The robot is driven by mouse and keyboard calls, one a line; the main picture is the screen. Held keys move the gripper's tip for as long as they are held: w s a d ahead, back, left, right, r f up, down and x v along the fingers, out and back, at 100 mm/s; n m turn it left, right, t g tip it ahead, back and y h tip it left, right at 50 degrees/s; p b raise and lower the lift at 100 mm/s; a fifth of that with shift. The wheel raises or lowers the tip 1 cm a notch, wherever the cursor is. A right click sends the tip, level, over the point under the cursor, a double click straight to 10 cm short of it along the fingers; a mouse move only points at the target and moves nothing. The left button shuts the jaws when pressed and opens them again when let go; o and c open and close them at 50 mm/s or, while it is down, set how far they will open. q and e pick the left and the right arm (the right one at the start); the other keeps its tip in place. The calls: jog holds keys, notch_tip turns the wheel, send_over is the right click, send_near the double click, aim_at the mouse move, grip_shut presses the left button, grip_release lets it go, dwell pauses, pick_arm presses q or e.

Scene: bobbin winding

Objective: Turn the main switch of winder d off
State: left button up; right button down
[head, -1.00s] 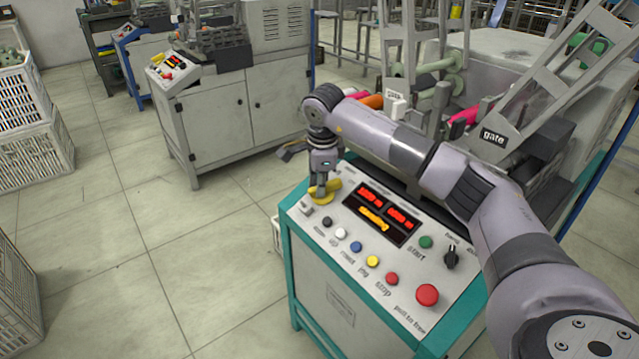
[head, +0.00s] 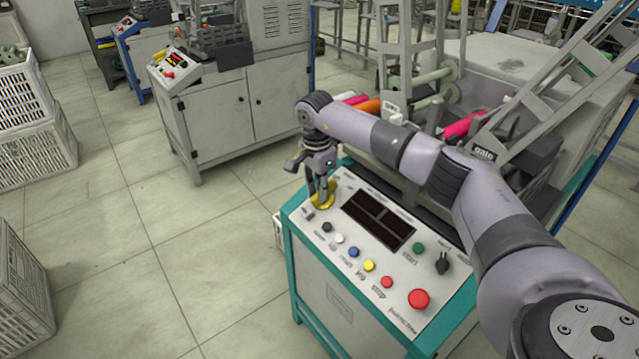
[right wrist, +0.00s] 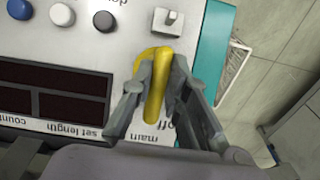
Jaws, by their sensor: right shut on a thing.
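The winder's control panel (head: 345,266) is white on a teal-edged cabinet. Its yellow main switch (head: 322,204) is at the panel's far left corner, partly covered by my right gripper (head: 321,192). In the right wrist view the yellow switch handle (right wrist: 157,90) stands between the two fingers of my right gripper (right wrist: 160,106), which is shut on it. The handle lies along the picture's vertical, with "off" and "main" printed beside it. The panel's display (head: 378,220) is dark. My left gripper is in neither view.
Several coloured buttons, a red stop mushroom (head: 418,299) and a black knob (head: 442,262) are on the same panel. A small toggle (right wrist: 169,19) is close to the switch. Another winder cabinet (head: 235,120) stands behind left. White crates (head: 30,120) stand at the left, with clear floor between.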

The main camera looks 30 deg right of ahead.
jog(key=shift+w+r+n+g+p, duration=0.15)
jog(key=shift+n+g+p, duration=0.35)
jog(key=shift+n, duration=1.1)
jog(key=shift+n+g, duration=0.4)
jog(key=shift+n, duration=0.2)
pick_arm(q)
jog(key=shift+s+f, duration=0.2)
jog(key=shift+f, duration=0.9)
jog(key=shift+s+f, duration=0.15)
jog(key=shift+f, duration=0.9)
pick_arm(e)
jog(key=shift+n+h, duration=0.3)
jog(key=shift+n, duration=0.4)
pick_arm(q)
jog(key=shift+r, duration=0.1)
pick_arm(e)
jog(key=shift+g, duration=0.3)
jog(key=c, duration=1.6)
grip_release()
jog(key=shift+o, duration=0.2)
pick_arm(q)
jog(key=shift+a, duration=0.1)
